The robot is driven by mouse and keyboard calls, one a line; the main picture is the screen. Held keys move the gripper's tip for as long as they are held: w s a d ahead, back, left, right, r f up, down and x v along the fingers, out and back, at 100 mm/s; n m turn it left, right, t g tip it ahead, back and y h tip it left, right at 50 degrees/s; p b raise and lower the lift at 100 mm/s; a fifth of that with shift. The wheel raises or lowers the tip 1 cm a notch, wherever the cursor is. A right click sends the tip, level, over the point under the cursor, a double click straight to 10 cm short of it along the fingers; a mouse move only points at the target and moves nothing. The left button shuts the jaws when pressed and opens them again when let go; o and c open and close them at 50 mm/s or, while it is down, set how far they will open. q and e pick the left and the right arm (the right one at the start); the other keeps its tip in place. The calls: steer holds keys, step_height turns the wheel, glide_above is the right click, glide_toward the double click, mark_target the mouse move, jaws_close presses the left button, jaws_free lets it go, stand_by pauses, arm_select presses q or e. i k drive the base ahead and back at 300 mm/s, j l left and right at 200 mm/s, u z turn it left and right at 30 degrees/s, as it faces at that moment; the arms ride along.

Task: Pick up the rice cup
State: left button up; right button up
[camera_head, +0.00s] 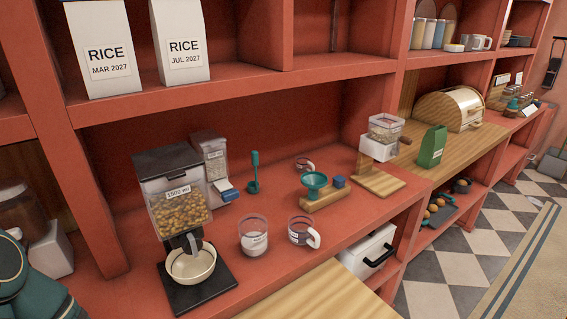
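A clear cup (254,238) with a pale label stands on the red counter, right of the dispenser. A second clear cup (300,231) with a white handle stands just right of it. A third, smaller cup (304,165) stands farther back, near the wall. The writing on the cups is too small to read, so I cannot tell which is the rice cup. Both front cups are upright and apart from each other. Neither of my grippers is in view.
A dispenser (174,200) stands over a cream bowl (191,263) on a black mat (206,291). A green funnel (315,182) sits on a wooden stand behind the cups. Two RICE bags (107,62) stand on the shelf above. A teal rounded object (28,285) fills the lower left corner.

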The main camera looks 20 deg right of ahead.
mark_target(301, 232)
steer(key=k, duration=1)
